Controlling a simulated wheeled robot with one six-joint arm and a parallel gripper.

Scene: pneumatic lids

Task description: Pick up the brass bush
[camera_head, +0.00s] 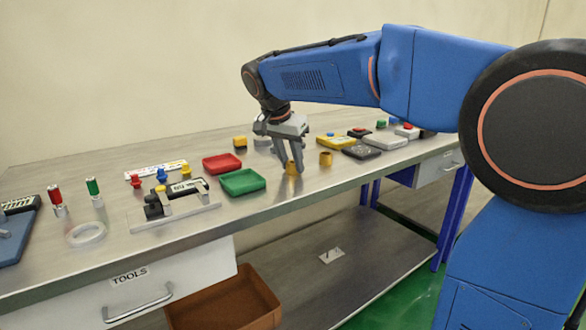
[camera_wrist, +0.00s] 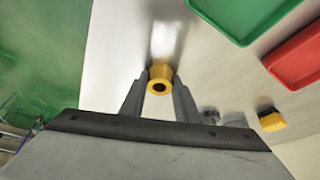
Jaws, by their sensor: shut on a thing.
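A brass bush (camera_head: 291,168), a short yellow ring with a dark hole, is between the fingers of my gripper (camera_head: 288,166) near the front edge of the bench. In the wrist view the bush (camera_wrist: 159,80) sits between both fingertips, and my gripper (camera_wrist: 158,84) is shut on it. Whether the bush touches the bench or is just above it, I cannot tell. A second brass-coloured bush (camera_head: 326,159) stands upright on the bench just right of my gripper.
A green tray (camera_head: 243,190) and a red tray (camera_head: 222,170) lie left of my gripper. A yellow block (camera_head: 240,142) stands behind. Several button boxes (camera_head: 361,152) lie to the right. A clamp fixture (camera_head: 174,212) is at left. The bench's front edge is close.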

